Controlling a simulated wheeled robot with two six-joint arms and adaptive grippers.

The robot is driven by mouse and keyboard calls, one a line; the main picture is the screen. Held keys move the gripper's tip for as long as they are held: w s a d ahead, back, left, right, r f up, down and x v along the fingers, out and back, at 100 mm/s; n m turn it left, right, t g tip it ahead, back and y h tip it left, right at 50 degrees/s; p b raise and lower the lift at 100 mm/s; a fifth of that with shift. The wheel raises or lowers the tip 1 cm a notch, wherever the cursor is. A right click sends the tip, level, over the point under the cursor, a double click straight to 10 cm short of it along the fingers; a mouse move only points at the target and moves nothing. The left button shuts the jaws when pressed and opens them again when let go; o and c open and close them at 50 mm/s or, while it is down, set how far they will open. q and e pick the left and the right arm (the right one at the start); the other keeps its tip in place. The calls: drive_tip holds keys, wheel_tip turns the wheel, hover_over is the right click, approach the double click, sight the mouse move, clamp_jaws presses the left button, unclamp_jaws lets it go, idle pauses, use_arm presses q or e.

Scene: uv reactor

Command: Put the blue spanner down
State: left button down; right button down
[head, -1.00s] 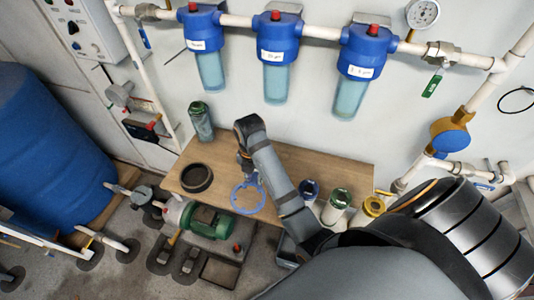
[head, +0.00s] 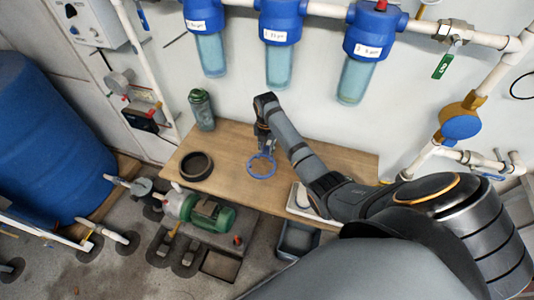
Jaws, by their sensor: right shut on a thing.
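The blue spanner (head: 262,173), a ring-shaped tool, is over the middle of the wooden table (head: 226,180). My right gripper (head: 264,150) is shut on it from above, at the ring's far side. The ring looks roughly flat, at or close above the tabletop; I cannot tell whether it touches. The fingertips are partly hidden by my wrist. My left gripper is not in view.
A dark ring (head: 196,166) lies left on the table, and a green-grey bottle (head: 202,109) stands at the back left. A white tray (head: 299,203) is partly behind my arm. Blue filter housings (head: 280,22) hang above. A green pump (head: 213,215) stands in front.

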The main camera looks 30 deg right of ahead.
sight(267, 151)
drive_tip(key=f, duration=0.3)
drive_tip(key=shift+w+d, duration=0.2)
drive_tip(key=shift+f, duration=0.25)
drive_tip(key=shift+f, duration=0.2)
drive_tip(key=c, duration=1.1)
unclamp_jaws()
drive_tip(key=shift+c, duration=0.2)
drive_tip(key=shift+r, duration=0.15)
wheel_tip(267, 151, up, 12)
drive_tip(key=shift+b, duration=0.4)
drive_tip(key=shift+a, duration=0.1)
